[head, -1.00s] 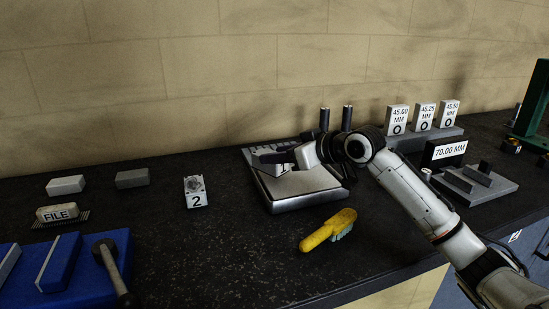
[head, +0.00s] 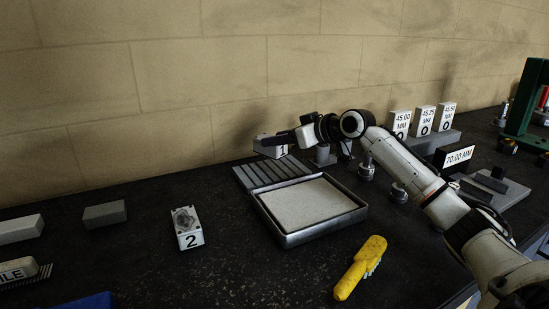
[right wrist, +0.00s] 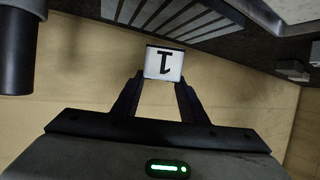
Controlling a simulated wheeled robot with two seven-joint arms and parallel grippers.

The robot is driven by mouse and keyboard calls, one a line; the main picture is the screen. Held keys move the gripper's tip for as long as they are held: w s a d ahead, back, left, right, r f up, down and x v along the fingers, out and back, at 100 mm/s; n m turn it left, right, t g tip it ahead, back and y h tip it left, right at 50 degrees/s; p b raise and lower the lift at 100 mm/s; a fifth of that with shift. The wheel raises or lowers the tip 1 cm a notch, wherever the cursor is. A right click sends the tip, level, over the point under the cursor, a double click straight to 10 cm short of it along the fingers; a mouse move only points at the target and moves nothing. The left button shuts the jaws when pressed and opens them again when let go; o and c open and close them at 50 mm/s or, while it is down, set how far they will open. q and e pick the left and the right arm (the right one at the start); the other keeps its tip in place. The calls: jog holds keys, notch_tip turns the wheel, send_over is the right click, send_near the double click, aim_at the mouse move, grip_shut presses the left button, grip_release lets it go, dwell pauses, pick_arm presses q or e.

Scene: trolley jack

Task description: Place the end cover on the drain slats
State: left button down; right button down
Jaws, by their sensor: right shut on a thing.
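My left gripper is not in view.
A shallow metal tray (head: 364,209) adjoins the slats. A block marked 2 (head: 188,228) lies to the left, and a yellow brush (head: 360,268) in front. Metal posts (head: 366,170) and gauge blocks (head: 424,119) stand to the right. The wall is close behind.

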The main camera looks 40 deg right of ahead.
aim_at(283, 155)
jog(key=shift+f, duration=2.35)
jog(key=c, duration=1.1)
grip_release()
jog(key=shift+f, duration=0.1)
jog(key=shift+s, duration=0.5)
jog(key=b+v, duration=0.1)
jog(key=v, duration=1)
jog(key=shift+b, duration=0.3)
